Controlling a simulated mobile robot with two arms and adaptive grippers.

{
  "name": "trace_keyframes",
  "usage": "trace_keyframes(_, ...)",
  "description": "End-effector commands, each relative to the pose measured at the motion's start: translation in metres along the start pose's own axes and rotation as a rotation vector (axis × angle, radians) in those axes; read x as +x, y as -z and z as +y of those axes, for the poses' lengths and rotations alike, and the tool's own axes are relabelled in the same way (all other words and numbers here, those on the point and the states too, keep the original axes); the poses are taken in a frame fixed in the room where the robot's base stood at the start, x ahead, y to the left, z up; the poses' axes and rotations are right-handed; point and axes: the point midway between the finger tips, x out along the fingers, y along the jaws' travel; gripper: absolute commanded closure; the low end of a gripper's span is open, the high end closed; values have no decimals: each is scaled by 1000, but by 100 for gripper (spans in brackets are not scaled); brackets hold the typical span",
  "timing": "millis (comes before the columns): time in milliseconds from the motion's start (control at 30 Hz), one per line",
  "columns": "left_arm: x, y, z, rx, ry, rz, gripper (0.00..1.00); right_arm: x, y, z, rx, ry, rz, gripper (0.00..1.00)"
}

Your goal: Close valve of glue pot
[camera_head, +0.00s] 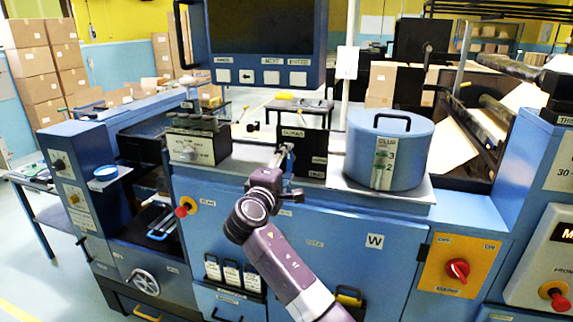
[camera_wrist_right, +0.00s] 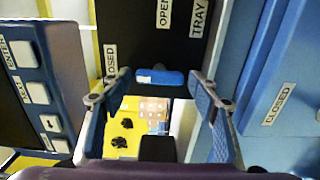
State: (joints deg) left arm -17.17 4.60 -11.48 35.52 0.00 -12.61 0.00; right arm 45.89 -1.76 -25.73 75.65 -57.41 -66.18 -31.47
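The glue pot (camera_head: 375,160) is a blue drum with a black lid handle, standing on the machine top right of centre. A black panel (camera_head: 316,150) with white labels stands left of it. In the right wrist view this panel (camera_wrist_right: 150,35) carries OPEN, CLOSED and TRAY labels. A small blue handle (camera_wrist_right: 160,77), apparently the valve lever, sticks out at the panel's lower edge. My right gripper (camera_head: 284,155) is in front of the panel. In the wrist view its fingers stand apart on either side of the handle, with gaps visible. My left gripper is out of view.
A control screen (camera_head: 265,35) with buttons hangs above left of my right gripper. A red knob (camera_head: 457,268) on an orange plate is at lower right.

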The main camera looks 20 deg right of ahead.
Motion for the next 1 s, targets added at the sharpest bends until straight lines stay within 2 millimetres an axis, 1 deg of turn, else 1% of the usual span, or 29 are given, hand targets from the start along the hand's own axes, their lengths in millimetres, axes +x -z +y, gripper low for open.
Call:
trace_keyframes(300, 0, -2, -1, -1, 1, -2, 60, -1, 0, 0, 3, 0, 0, 39)
trace_keyframes(433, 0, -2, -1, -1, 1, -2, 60, -11, 1, 0, 4, 0, 1, 39)
trace_keyframes(567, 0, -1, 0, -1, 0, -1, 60, -33, 1, -1, 6, 2, 3, 39)
trace_keyframes(700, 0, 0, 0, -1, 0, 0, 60, -65, 1, -1, 6, 2, 4, 39)
trace_keyframes(800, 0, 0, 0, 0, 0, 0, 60, -85, 1, -1, 4, 2, 3, 39)
trace_keyframes(900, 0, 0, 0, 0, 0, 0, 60, -101, 1, 0, 4, 1, 3, 39)
trace_keyframes(1000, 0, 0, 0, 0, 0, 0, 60, -112, 1, -1, 1, 1, 1, 39)
